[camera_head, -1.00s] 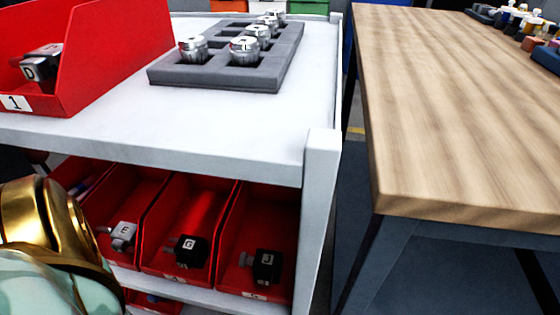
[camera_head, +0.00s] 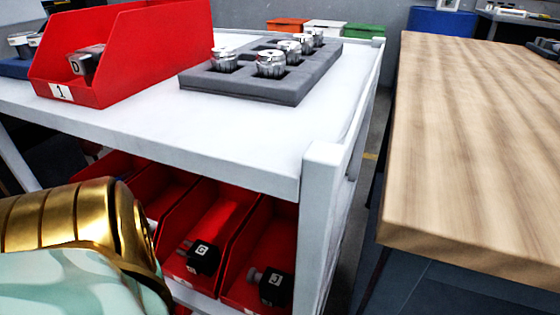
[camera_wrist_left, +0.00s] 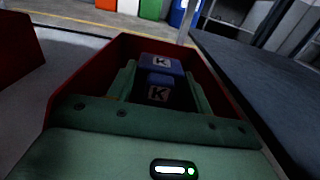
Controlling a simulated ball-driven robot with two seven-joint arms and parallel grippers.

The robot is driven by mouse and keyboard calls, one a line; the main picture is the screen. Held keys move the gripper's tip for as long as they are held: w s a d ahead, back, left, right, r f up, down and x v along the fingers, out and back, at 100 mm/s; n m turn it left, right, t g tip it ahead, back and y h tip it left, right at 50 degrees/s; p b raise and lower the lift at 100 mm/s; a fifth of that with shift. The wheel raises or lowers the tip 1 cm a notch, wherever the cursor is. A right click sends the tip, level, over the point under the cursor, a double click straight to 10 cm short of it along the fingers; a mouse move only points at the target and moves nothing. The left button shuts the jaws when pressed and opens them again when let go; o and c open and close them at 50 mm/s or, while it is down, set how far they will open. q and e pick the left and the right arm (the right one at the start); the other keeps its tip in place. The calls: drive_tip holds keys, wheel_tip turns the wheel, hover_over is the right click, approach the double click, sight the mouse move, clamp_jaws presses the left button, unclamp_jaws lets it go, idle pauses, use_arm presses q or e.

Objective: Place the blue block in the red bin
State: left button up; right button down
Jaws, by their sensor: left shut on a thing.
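A blue block (camera_wrist_left: 161,63) marked K shows in the left wrist view between the two green fingers of my left gripper (camera_wrist_left: 158,84), which is shut on it. The block and the fingers appear within the outline of a red bin (camera_wrist_left: 82,78), its walls on both sides. I cannot tell whether the block touches the bin floor. The head view shows neither the block nor the left fingers. My right gripper is in neither view.
In the head view, a red bin labelled 1 (camera_head: 140,50) and a grey tray (camera_head: 240,86) with metal parts stand on a white cart (camera_head: 235,130). Red bins (camera_head: 228,218) with dark parts fill its lower shelf. A wooden table (camera_head: 480,140) stands right, past a gap.

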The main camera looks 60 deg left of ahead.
use_arm(q)
drive_tip(key=shift+f, duration=0.2)
drive_tip(key=o, duration=1.1)
drive_tip(key=shift+r, duration=0.2)
